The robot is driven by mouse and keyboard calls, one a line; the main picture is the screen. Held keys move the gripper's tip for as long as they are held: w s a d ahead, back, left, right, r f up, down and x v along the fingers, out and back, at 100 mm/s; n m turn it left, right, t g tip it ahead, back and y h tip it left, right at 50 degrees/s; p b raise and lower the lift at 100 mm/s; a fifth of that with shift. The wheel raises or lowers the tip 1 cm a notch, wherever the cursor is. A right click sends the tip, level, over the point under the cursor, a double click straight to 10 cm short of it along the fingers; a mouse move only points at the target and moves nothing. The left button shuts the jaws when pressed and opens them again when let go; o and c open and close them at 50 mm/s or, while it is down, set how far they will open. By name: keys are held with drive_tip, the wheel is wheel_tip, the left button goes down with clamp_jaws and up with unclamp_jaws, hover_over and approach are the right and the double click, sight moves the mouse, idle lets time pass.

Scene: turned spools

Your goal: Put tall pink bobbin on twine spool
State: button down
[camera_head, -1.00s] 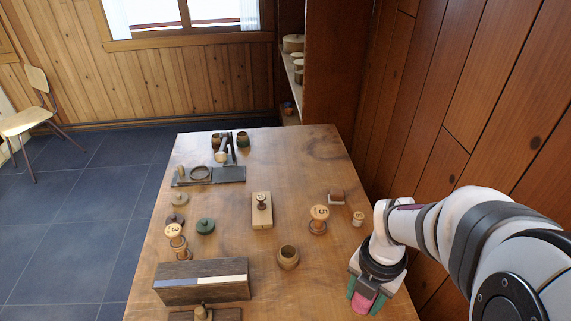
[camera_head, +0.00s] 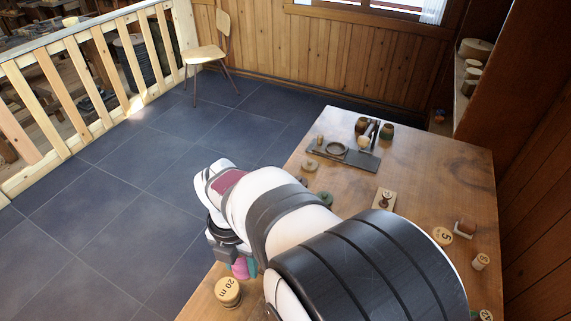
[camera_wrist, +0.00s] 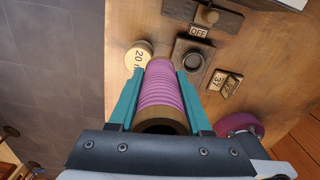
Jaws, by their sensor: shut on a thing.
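My gripper (camera_head: 244,268) is shut on a pink bobbin (camera_wrist: 161,92), which has wooden ends and a ribbed pink winding. The teal fingers (camera_wrist: 124,108) lie on both sides of it in the wrist view. In the head view only a small pink part of it (camera_head: 240,268) shows. A pale round-topped spool marked "20 m" (camera_head: 228,286) stands near the table's left edge, close to the gripper. It also shows in the wrist view (camera_wrist: 136,57), just beyond and left of the bobbin's far end. I cannot tell if twine is wound on it.
In the wrist view, a dark block with a round socket (camera_wrist: 192,56), an "OFF" plate (camera_wrist: 199,31), a numbered folded card (camera_wrist: 231,86) and a pink round thing (camera_wrist: 240,124) lie nearby. My arm hides much of the table (camera_head: 440,165). Floor lies beyond its left edge.

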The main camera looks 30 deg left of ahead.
drive_tip(key=s+a+f, duration=0.1)
drive_tip(key=a, duration=0.1)
drive_tip(key=s+a+f, duration=0.1)
drive_tip(key=f, duration=0.1)
drive_tip(key=shift+s+a, duration=0.1)
drive_tip(key=shift+a, duration=0.3)
drive_tip(key=shift+f, duration=1.8)
drive_tip(key=shift+f, duration=0.1)
drive_tip(key=shift+c, duration=1.7)
unclamp_jaws()
